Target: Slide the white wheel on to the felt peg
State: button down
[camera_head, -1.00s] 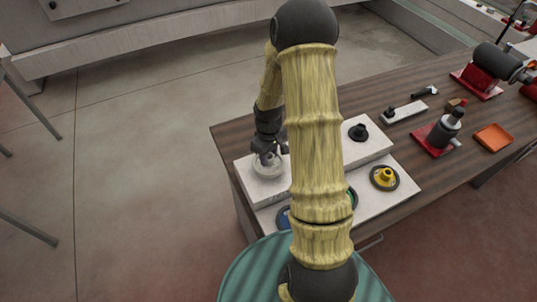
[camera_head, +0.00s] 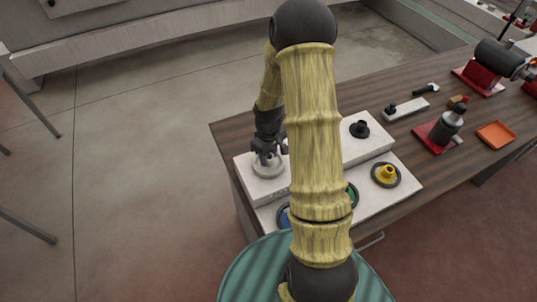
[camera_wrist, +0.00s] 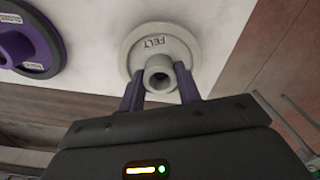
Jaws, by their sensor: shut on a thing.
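The white wheel (camera_head: 268,170) is at the left end of the raised white step, low over it or resting on it. In the wrist view the white wheel (camera_wrist: 185,45) shows a flat disc marked FELT and a hub with a hole. My gripper (camera_head: 267,155) is over the wheel. In the wrist view the purple fingers of my gripper (camera_wrist: 160,88) are closed on both sides of the hub. The felt peg does not show; I cannot tell whether it is inside the wheel.
A black hub (camera_head: 360,130) stands on the same step (camera_head: 372,146). Yellow (camera_head: 386,175), green (camera_head: 353,196) and blue (camera_head: 283,217) wheels are on the lower board. A purple wheel (camera_wrist: 30,45) is close by in the wrist view. Tools and an orange tray (camera_head: 495,134) are farther right.

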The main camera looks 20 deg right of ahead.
jog(key=shift+f, duration=0.35)
jog(key=c, duration=0.9)
grip_release()
jog(key=shift+w+r+b, duration=0.1)
jog(key=shift+r+b, duration=0.3)
jog(key=shift+r, duration=0.1)
notch_tip(320, 180, up, 16)
jog(key=b, duration=0.2)
jog(key=shift+r+b, duration=0.2)
jog(key=shift+b, duration=0.15)
jog(key=s+a+f+m+t, duration=0.2)
jog(key=s+a+f+m, duration=0.1)
jog(key=s+a, duration=0.6)
jog(key=s+m, duration=0.1)
jog(key=s, duration=0.2)
jog(key=shift+s+a+f+t, duration=0.15)
jog(key=shift+s+a+t, duration=0.1)
jog(key=shift+s+t, duration=0.1)
